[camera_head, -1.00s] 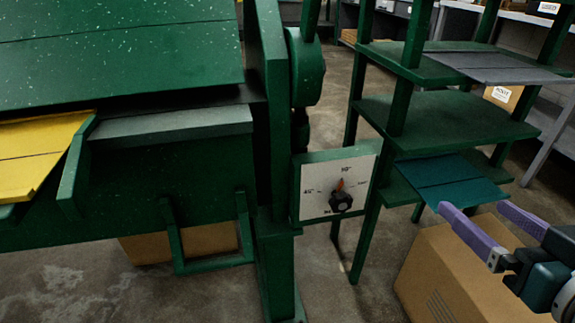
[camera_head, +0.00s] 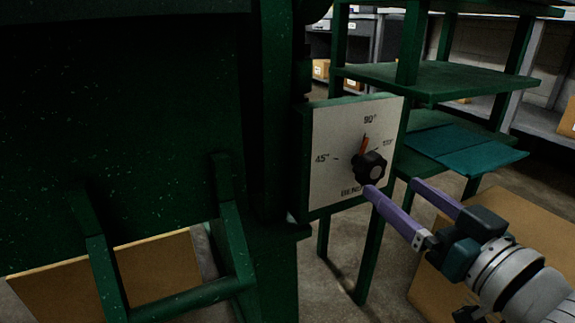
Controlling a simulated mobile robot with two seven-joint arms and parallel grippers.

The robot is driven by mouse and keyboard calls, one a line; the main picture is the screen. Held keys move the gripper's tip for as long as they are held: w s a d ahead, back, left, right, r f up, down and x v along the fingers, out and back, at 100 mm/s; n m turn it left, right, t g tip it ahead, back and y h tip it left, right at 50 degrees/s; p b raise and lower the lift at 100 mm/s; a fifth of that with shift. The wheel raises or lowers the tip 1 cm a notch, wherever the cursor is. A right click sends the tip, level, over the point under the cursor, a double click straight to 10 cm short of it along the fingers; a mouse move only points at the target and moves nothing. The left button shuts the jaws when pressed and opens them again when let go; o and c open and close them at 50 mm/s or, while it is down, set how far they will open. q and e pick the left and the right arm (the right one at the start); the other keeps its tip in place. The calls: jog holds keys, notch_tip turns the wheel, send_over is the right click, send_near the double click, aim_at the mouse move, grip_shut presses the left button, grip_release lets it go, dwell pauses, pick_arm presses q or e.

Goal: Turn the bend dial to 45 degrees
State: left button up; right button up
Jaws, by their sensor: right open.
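The bend dial is a black lobed knob (camera_head: 371,168) with an orange-red pointer (camera_head: 364,146), on a white plate (camera_head: 333,132) fixed to the green machine. The plate reads 45° at left, 90° at top and a blurred larger mark at right. The pointer points up, close to the 90° mark. My right gripper (camera_head: 391,186) has two purple fingers, spread and empty. Its left fingertip is just below the knob in the picture; whether it touches cannot be told. The other finger is to the right of the knob. My left gripper is out of view.
The green machine (camera_head: 150,120) fills the left side, with a bar frame (camera_head: 190,297) low in front. A green rack (camera_head: 440,82) with a teal sheet (camera_head: 465,148) stands behind the dial. A cardboard box (camera_head: 520,215) is on the floor at right, behind my right arm.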

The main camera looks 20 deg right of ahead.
aim_at(375, 173)
jog(key=w+b, duration=0.1)
jog(key=w, duration=0.4)
jog(key=shift+f, duration=0.1)
jog(key=shift+w+b, duration=0.4)
jog(key=shift+w, duration=0.1)
jog(key=c, duration=1.4)
